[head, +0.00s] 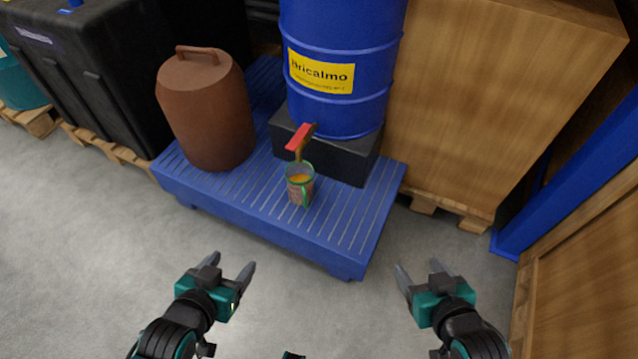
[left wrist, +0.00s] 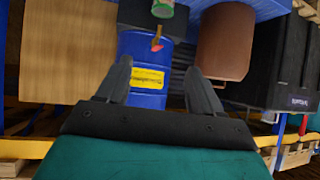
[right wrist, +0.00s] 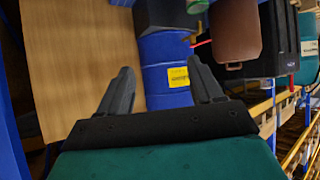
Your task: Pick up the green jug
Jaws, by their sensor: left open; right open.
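The green jug (head: 300,188) stands upright on the blue slatted pallet (head: 262,200), under the red-handled tap (head: 300,138) of a blue drum (head: 338,100). It has a green rim and handle and holds orange liquid. It also shows at the top of the left wrist view (left wrist: 163,8), partly cut off. My left gripper (head: 228,272) is open and empty, in front of the pallet and lower left of the jug. My right gripper (head: 419,270) is open and empty, lower right of the jug. Neither touches anything.
A brown lidded container (head: 206,110) stands on the pallet left of the jug. The drum rests on a black block (head: 350,158). A large wooden crate (head: 490,90) stands at the right, a black tank (head: 95,80) at the left. The grey floor in front is clear.

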